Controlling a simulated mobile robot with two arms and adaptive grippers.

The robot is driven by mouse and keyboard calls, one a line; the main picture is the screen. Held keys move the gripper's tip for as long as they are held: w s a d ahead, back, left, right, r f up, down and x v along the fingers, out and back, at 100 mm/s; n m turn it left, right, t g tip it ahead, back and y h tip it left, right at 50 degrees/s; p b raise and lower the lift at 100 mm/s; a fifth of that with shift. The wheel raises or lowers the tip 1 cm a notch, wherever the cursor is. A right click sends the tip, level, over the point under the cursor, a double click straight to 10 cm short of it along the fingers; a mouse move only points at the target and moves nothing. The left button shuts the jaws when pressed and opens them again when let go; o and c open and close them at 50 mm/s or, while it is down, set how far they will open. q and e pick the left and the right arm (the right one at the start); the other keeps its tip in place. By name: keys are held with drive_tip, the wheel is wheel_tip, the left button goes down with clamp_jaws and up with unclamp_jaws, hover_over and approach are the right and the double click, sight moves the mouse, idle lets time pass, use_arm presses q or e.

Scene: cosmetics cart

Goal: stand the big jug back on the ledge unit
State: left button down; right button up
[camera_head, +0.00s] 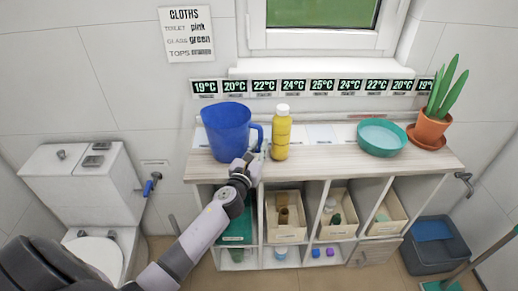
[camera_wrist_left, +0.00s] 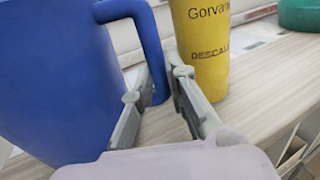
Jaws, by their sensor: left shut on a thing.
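The big blue jug (camera_head: 226,132) is upright over the left end of the wooden top of the ledge unit (camera_head: 330,165). Whether its base touches the top is hard to tell. In the left wrist view the jug (camera_wrist_left: 50,85) fills the left side, with its handle (camera_wrist_left: 130,15) reaching down between the fingers. My left gripper (camera_head: 250,160) is shut on the handle, at the front right of the jug; the fingers show in the left wrist view (camera_wrist_left: 160,78). My right gripper is not in view.
A yellow bottle (camera_head: 281,135) stands close to the right of the jug handle and gripper. A teal bowl (camera_head: 381,138) and a potted plant (camera_head: 430,128) stand farther right. Bins fill the shelves below. A toilet (camera_head: 85,200) stands at left.

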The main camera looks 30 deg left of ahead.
use_arm(q)
drive_tip(key=shift+f, duration=0.1)
drive_tip(key=c, duration=1.6)
unclamp_jaws()
